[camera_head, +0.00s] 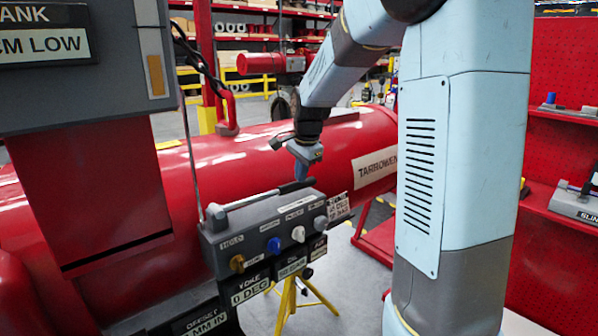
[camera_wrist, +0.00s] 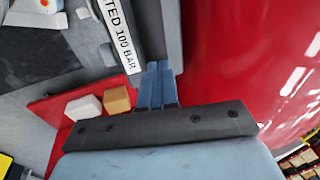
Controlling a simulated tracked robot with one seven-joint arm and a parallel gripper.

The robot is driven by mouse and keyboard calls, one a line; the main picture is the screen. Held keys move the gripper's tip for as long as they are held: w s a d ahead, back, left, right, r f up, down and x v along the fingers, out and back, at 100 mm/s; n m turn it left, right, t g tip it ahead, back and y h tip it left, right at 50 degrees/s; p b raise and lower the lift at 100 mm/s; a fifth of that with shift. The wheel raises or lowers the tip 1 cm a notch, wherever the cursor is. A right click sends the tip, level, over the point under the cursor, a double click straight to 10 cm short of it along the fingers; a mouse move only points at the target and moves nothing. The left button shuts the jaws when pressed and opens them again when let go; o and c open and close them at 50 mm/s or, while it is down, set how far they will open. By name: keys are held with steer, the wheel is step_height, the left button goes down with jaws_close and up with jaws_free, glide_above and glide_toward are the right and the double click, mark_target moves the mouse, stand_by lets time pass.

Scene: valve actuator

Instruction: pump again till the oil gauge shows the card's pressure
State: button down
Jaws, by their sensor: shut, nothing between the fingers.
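My gripper (camera_head: 302,170) is shut and empty. In the head view it points down at the right end of the lever on top of the grey control box (camera_head: 222,248). The lever (camera_head: 240,199) lies low, with a dark grip (camera_head: 297,187) at its right end. I cannot tell whether the fingers touch it. An oil display (camera_head: 290,268) hangs under the knobs, its value too small to read. A pale card (camera_head: 338,207) at the box's right end is also unreadable. In the wrist view the shut blue fingers (camera_wrist: 157,86) are beside a label (camera_wrist: 119,36) ending in "100 BAR".
The box front carries orange (camera_head: 237,263), blue (camera_head: 273,245), white (camera_head: 298,234) and grey (camera_head: 321,223) knobs. A yoke display (camera_head: 250,288) reads "0 DEG". The large red cylinder (camera_head: 230,165) stands close behind. A yellow tripod (camera_head: 290,308) is below.

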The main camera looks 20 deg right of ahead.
steer(key=shift+r, duration=0.15)
steer(key=d+v, duration=0.1)
steer(key=v, duration=1.2)
steer(key=shift+w+d+r, duration=0.2)
steer(key=shift+d+r, duration=0.15)
steer(key=s+a+f+n+t, duration=0.1)
steer(key=s+f+n, duration=0.2)
steer(key=s, duration=1.1)
steer(key=s+a+f+n+t, duration=0.1)
steer(key=s+f+n, duration=0.1)
steer(key=s+n, duration=0.8)
steer(key=s, duration=0.4)
steer(key=shift+a+f, duration=0.25)
steer(key=shift+f, duration=0.15)
steer(key=c, duration=1.8)
jaws_free()
